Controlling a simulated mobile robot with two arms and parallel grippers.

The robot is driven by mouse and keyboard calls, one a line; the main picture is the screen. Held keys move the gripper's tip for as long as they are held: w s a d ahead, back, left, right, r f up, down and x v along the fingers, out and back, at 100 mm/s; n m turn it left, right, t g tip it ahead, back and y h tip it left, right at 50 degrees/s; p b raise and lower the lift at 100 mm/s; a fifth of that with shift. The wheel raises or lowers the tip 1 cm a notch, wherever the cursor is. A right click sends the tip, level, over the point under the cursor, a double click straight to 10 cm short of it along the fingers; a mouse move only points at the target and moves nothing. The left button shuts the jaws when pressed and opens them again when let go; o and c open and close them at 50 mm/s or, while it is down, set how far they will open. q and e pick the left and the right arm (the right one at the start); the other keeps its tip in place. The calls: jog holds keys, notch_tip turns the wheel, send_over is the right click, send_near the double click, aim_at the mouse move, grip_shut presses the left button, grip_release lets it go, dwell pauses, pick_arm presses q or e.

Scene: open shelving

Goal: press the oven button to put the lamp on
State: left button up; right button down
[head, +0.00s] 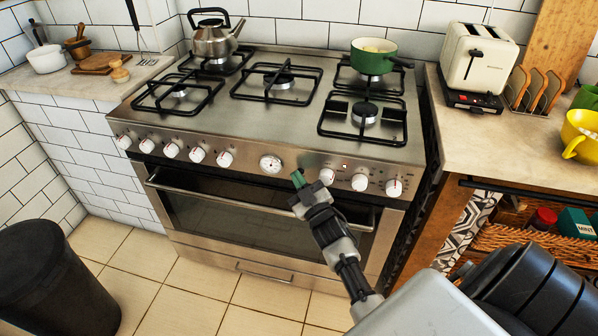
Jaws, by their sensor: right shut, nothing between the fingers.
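The oven (240,220) is a wide steel range with a dark glass door. Its front panel (247,158) carries a row of white knobs and a round dial (270,164). A small red light (344,166) shows on the panel between two knobs on the right. I cannot make out the oven button, and the door glass looks dark. My right gripper (298,179) is shut and empty, with its green tips at the panel just right of the dial. I cannot tell whether the tips touch the panel. My left gripper is not in view.
A kettle (213,36) and a green pot (373,57) stand on the hob. A toaster (476,57) and a yellow bowl (580,136) are on the right counter. A black bin (50,285) stands at lower left. The tiled floor before the oven is clear.

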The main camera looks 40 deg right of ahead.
jog(key=shift+s+r, duration=0.2)
jog(key=shift+r, duration=0.15)
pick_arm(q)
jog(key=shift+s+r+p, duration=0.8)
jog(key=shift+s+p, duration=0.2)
pick_arm(e)
jog(key=shift+s+a+f, duration=0.2)
jog(key=shift+s+a, duration=0.7)
jog(key=shift+a, duration=0.15)
jog(key=shift+s+a+f, duration=0.15)
jog(key=shift+s+a, duration=0.7)
jog(key=shift+a, duration=0.2)
pick_arm(q)
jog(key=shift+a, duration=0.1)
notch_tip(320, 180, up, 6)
jog(key=p, duration=0.5)
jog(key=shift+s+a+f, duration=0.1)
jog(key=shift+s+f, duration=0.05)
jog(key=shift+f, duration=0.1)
pick_arm(e)
jog(key=a+m, duration=0.1)
jog(key=m, duration=0.4)
jog(key=s+a+m, duration=0.1)
jog(key=m, duration=0.5)
jog(key=s+a+f+m, duration=0.1)
jog(key=m, duration=0.5)
jog(key=shift+s+a+g, duration=0.2)
jog(key=shift+a+g, duration=0.05)
jog(key=shift+g, duration=0.05)
